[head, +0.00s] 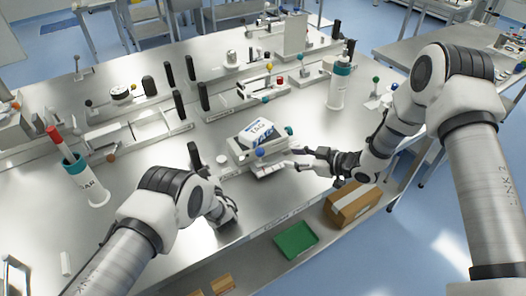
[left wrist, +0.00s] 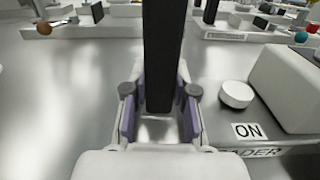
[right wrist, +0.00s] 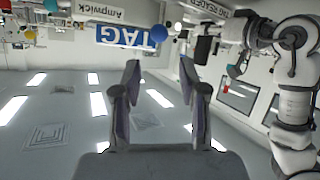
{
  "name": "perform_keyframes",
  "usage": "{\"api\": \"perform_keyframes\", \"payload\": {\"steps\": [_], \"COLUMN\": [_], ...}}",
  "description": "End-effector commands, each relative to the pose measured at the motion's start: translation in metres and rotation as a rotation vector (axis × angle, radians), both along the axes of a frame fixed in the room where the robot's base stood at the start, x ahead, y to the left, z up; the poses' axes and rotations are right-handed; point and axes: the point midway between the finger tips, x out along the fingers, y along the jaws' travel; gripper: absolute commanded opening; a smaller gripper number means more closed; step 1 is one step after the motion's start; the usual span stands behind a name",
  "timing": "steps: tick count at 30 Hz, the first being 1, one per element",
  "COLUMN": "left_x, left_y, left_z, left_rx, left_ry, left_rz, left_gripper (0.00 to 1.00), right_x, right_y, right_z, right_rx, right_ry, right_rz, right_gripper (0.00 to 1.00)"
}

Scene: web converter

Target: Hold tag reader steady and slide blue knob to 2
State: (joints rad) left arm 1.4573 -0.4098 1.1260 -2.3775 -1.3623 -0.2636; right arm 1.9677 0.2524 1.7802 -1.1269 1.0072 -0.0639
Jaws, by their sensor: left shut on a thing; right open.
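The tag reader (head: 243,148) is a pale unit with a white and blue TAG block on top. Its blue knob (head: 260,152) is on the side near my right gripper; the knob also shows in the right wrist view (right wrist: 157,33). A black upright post (left wrist: 163,50) stands at the reader's left end. My left gripper (left wrist: 160,112) is shut on this post; its fingertips are largely hidden in the head view. My right gripper (head: 297,160) is open and empty, just right of the blue knob. I cannot read the knob's scale.
A white button (left wrist: 236,95) and an ON label are right of the post. A white teal-capped bottle (head: 339,88) stands behind right, and a white cup with a red-topped tool (head: 97,190) at left. A cardboard box (head: 352,203) and green tray (head: 295,240) lie near the front edge.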

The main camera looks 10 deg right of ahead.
Motion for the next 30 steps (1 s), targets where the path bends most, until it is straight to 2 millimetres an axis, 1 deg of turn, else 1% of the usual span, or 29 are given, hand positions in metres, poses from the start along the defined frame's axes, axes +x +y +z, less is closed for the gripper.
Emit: {"api": "perform_keyframes", "payload": {"steps": [1,5,8,15,18,22,29,30], "left_x": [-0.006,-0.006,-0.006,-0.006,-0.006,-0.006,-0.006,-0.006], "left_y": [0.0,0.0,0.0,0.0,0.0,0.0,0.0,0.0], "left_z": [-0.013,-0.013,-0.013,-0.013,-0.013,-0.013,-0.013,-0.013], "left_rx": [-0.001,-0.001,-0.001,-0.001,-0.001,-0.001,-0.001,-0.001], "left_ry": [0.028,0.028,0.028,0.028,0.028,0.028,0.028,0.028], "left_rz": [-0.001,-0.001,-0.001,-0.001,-0.001,-0.001,-0.001,-0.001], "left_gripper": [0.0,0.0,0.0,0.0,0.0,0.0,0.0,0.0], "right_x": [0.004,0.013,0.025,0.06,0.07,0.076,0.077,0.077], "right_y": [0.001,0.011,0.027,0.067,0.076,0.083,0.084,0.084], "right_z": [0.002,-0.002,-0.01,-0.032,-0.038,-0.041,-0.041,-0.041], "right_rx": [-0.002,-0.006,-0.005,-0.004,-0.004,-0.003,-0.003,-0.003], "right_ry": [-0.019,-0.026,-0.025,-0.023,-0.021,-0.022,-0.02,-0.02], "right_rz": [0.017,0.028,0.028,0.026,0.023,0.022,0.022,0.022], "right_gripper": [0.42,0.42,0.42,0.42,0.42,0.42,0.42,0.28]}}
